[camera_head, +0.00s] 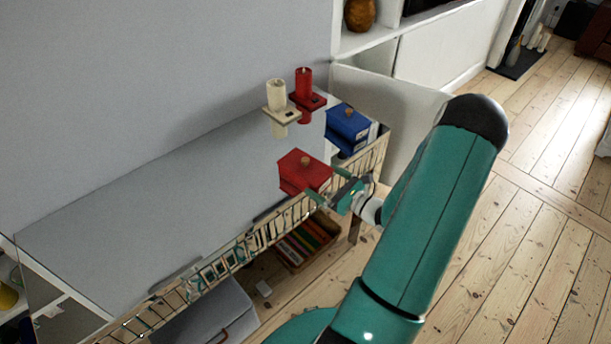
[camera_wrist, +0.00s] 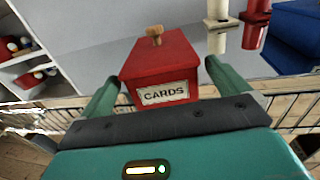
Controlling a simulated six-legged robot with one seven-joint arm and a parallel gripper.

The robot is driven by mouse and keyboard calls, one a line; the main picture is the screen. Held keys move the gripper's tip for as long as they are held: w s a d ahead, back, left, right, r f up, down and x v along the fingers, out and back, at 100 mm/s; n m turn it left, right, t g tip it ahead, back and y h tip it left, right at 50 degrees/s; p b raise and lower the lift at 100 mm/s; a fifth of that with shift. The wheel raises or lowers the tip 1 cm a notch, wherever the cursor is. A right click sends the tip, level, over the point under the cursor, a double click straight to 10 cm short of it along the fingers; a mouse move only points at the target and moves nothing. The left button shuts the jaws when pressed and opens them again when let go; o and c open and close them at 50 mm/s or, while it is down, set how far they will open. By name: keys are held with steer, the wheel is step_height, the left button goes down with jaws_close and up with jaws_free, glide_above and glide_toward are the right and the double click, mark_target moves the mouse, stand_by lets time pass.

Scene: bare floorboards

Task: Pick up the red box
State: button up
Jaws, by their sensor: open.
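The red box (camera_head: 303,172) has a wooden knob on its lid and stands near the front edge of the grey tabletop (camera_head: 160,190). In the wrist view the red box (camera_wrist: 160,70) shows a "CARDS" label on its front. My gripper (camera_head: 338,194) is at the front of the box, near the table's edge. In the wrist view its two green fingers (camera_wrist: 163,78) are apart, one to each side of the box's lower part. I cannot tell whether either finger touches the box.
A blue box (camera_head: 348,127) stands behind and right of the red box. A cream candle holder (camera_head: 279,108) and a red candle holder (camera_head: 304,95) stand behind it. A low patterned rail (camera_head: 240,251) runs along the table's front edge. The tabletop to the left is clear.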

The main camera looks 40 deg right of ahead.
mark_target(307, 165)
steer(key=w, duration=0.3)
steer(key=w+a, duration=0.1)
steer(key=w, duration=0.1)
steer(key=shift+w, duration=0.15)
steer(key=c, duration=1.3)
steer(key=shift+r, duration=0.1)
steer(key=shift+r, duration=1.05)
steer(key=s+r, duration=0.1)
steer(key=r, duration=0.1)
steer(key=s+d+r, duration=0.1)
steer(key=r, duration=0.1)
steer(key=s+d+r, duration=0.1)
steer(key=s+r, duration=0.1)
steer(key=s+d+r, duration=0.3)
steer(key=s+r, duration=0.1)
steer(key=s, duration=0.4)
steer(key=shift+s+d+r, duration=0.2)
steer(key=shift+r, duration=0.1)
